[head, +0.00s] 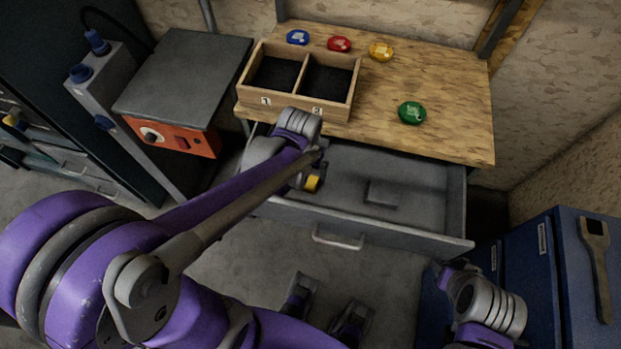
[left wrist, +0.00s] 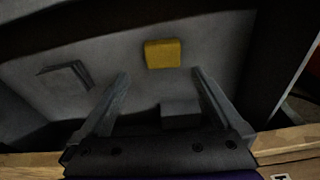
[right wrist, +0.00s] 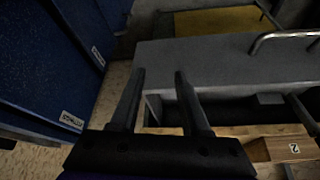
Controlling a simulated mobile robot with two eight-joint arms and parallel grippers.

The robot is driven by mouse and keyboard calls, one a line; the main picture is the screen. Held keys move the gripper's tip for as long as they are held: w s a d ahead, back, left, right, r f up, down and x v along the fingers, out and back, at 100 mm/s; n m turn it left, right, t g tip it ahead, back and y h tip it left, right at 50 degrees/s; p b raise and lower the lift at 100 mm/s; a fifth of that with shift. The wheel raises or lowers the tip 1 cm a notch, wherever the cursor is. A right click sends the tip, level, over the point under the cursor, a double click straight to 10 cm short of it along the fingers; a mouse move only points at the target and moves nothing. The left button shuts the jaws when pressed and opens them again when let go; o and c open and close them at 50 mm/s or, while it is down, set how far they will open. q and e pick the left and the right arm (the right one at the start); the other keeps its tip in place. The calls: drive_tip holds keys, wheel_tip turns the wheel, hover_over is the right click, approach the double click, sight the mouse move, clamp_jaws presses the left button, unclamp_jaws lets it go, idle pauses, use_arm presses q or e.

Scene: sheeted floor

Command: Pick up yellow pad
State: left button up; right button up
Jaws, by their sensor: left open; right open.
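The yellow pad (head: 312,183) lies in the open grey drawer (head: 421,231), near its left end and partly hidden by my left arm. In the left wrist view the yellow pad (left wrist: 163,54) is a small squarish block, just beyond the fingertips and roughly centred between them. My left gripper (left wrist: 161,76) is open and empty, reaching over the drawer; in the head view my left gripper (head: 321,160) is mostly hidden by its arm. My right gripper (right wrist: 159,74) is open and empty, off the right front of the drawer.
Grey blocks (head: 382,192) (left wrist: 181,113) also lie in the drawer. Above it, the wooden tabletop (head: 455,120) holds a two-compartment box (head: 318,112) and blue, red, yellow and green round pieces (head: 411,113). A blue cabinet (head: 545,270) stands at right.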

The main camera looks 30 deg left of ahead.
sight(307, 181)
use_arm(q)
wheel_tip(307, 181, down, 3)
drive_tip(key=shift+w+a+r, duration=0.1)
drive_tip(key=shift+r, duration=0.05)
drive_tip(key=f, duration=0.2)
drive_tip(key=f+b, duration=0.1)
drive_tip(key=w+f, duration=0.1)
drive_tip(key=f, duration=0.1)
drive_tip(key=shift+a+f+b, duration=0.3)
drive_tip(key=shift+f, duration=0.05)
drive_tip(key=c, duration=1.2)
drive_tip(key=shift+c, duration=0.2)
drive_tip(key=shift+r, duration=0.15)
wheel_tip(307, 181, up, 10)
drive_tip(key=p, duration=0.2)
